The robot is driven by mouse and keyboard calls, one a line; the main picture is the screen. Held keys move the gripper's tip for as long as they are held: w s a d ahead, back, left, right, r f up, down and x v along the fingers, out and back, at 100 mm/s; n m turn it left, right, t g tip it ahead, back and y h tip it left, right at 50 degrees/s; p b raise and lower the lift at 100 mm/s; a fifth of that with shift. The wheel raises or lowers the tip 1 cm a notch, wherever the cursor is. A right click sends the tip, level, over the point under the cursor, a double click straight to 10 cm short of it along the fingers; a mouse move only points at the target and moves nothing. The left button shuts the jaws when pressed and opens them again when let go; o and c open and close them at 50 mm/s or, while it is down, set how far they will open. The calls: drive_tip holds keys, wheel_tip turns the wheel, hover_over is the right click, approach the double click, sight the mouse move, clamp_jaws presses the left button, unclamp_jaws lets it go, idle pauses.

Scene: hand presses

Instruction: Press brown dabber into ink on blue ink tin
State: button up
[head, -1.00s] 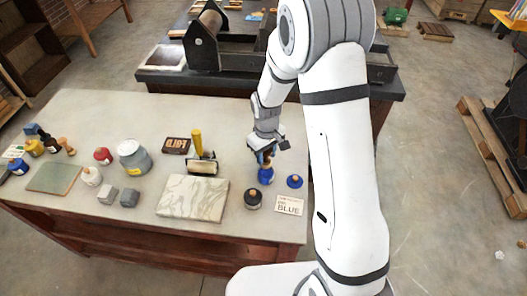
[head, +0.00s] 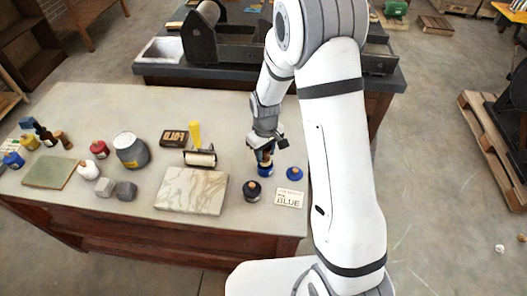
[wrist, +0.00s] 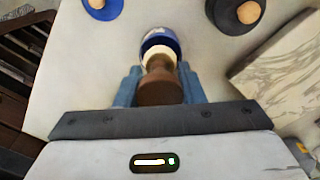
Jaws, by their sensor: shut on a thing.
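My gripper (wrist: 160,82) is shut on the brown dabber (wrist: 160,90), whose turned wooden body sits between the blue fingers in the wrist view. The dabber's pale end points at the open blue ink tin (wrist: 160,36) and overlaps its opening. I cannot tell whether it touches the ink. In the head view my gripper (head: 266,149) is directly above the blue ink tin (head: 265,170), and the dabber is mostly hidden there. A blue lid with a wooden knob (head: 295,173) lies on the table to the right of the tin.
A black knobbed tin (head: 252,191) and a BLUE card (head: 289,198) stand close in front. A marble slab (head: 190,190) and a yellow-handled roller (head: 200,158) lie to the left. The table (head: 95,110) is clear at the back left.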

drive_tip(key=shift+f+b, duration=0.45)
drive_tip(key=shift+f, duration=0.05)
idle(0.4)
drive_tip(key=shift+s, duration=0.1)
idle(1.3)
drive_tip(key=shift+r+p, duration=1.8)
drive_tip(key=shift+r, duration=1.75)
